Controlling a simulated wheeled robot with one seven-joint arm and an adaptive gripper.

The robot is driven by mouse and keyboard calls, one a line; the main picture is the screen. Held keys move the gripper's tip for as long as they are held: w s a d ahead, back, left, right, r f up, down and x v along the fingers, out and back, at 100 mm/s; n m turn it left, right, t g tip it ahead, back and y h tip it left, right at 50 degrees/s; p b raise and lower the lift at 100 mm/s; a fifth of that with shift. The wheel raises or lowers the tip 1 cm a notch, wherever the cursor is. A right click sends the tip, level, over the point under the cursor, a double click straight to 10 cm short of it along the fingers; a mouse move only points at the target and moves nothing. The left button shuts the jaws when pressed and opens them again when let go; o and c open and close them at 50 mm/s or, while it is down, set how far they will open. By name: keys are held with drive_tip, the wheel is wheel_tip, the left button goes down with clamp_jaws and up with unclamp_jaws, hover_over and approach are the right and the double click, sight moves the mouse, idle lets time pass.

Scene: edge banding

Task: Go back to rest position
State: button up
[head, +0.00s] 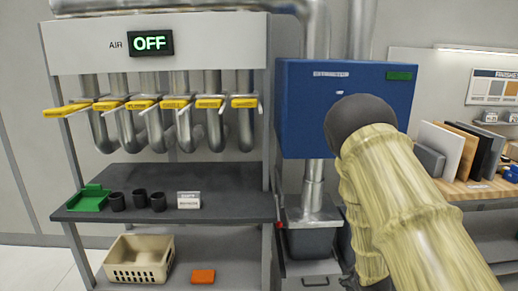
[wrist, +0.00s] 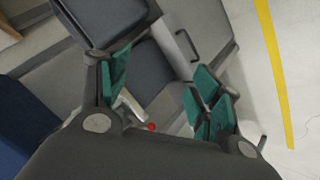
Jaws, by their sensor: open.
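My gripper (wrist: 158,100) shows in the wrist view with its green-padded fingers spread apart. It is open, and nothing is held between the fingers. Behind the fingers the wrist view shows a dark grey bin, a handle and a small red knob (wrist: 151,127). In the head view my arm, in a pale cloth-like sleeve, rises at the right in front of the blue box; the gripper's fingers cannot be made out there.
A blue box (head: 303,115) hangs above a grey bin (head: 311,240). At the left, a dark shelf (head: 235,206) carries a green tray (head: 90,198), black cups and a small sign. Below are a beige basket (head: 139,259) and an orange block (head: 203,276). A workbench (head: 478,190) with panels stands at the right.

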drive_tip(key=s+a+f+m+g, duration=0.2)
drive_tip(key=s+f, duration=0.5)
drive_tip(key=s, duration=0.4)
drive_tip(key=s+a+f+m+g, duration=0.2)
drive_tip(key=s+f, duration=0.4)
drive_tip(key=s, duration=0.4)
drive_tip(key=s+a+f+m+g+p, duration=0.1)
drive_tip(key=s+a+m+g, duration=0.1)
drive_tip(key=s, duration=1.1)
drive_tip(key=s+a+f+m+g+y+p, duration=0.1)
drive_tip(key=s+a+f+m+g, duration=0.1)
drive_tip(key=s, duration=1.1)
drive_tip(key=shift+s+a+g, duration=0.25)
drive_tip(key=shift+a+g, duration=0.55)
drive_tip(key=shift+a, duration=0.35)
drive_tip(key=shift+c, duration=0.4)
